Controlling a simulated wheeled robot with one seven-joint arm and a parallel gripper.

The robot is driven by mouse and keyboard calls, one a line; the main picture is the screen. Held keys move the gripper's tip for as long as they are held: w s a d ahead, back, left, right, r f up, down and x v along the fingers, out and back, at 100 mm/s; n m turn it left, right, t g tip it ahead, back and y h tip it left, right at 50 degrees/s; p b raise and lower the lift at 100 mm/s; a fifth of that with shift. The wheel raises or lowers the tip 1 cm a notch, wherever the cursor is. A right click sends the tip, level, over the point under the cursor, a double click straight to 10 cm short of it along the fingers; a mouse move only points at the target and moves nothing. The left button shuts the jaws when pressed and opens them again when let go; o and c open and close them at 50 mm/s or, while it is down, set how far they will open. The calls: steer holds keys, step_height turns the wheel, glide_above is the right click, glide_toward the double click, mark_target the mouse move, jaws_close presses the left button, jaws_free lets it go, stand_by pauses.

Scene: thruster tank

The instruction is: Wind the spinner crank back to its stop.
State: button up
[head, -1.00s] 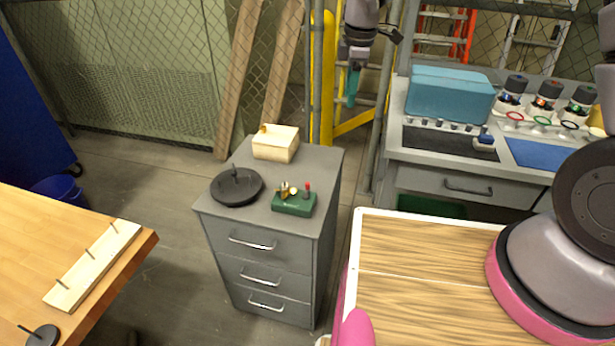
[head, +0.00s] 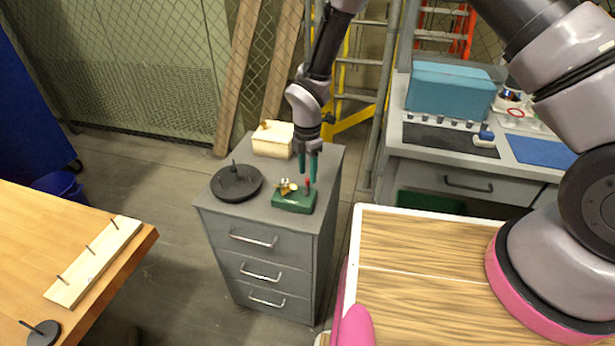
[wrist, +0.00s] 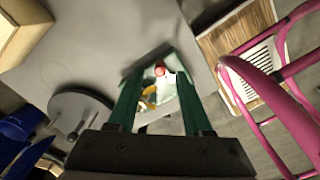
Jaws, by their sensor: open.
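A small green block (head: 294,201) sits on top of the grey drawer cabinet. It carries a brass fitting (head: 285,187) and an upright red-tipped handle (head: 307,184), which looks like the spinner crank. My gripper (head: 308,178) points down over the block's right end. Its green fingers are apart, just above or beside the red handle; the exact height is hard to tell. In the wrist view, the red tip (wrist: 159,69) shows between the spread fingers of my gripper (wrist: 158,80), with the brass part to its left. Nothing is held.
A dark round disc (head: 237,184) with an upright peg stands left of the block on the grey cabinet (head: 262,222). A pale wooden box (head: 272,140) stands behind, close to my wrist. A wooden-topped surface (head: 420,250) lies to the right. The cabinet's front left corner is clear.

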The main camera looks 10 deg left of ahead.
mark_target(307, 187)
steer(key=shift+f, duration=1.25)
jaws_close()
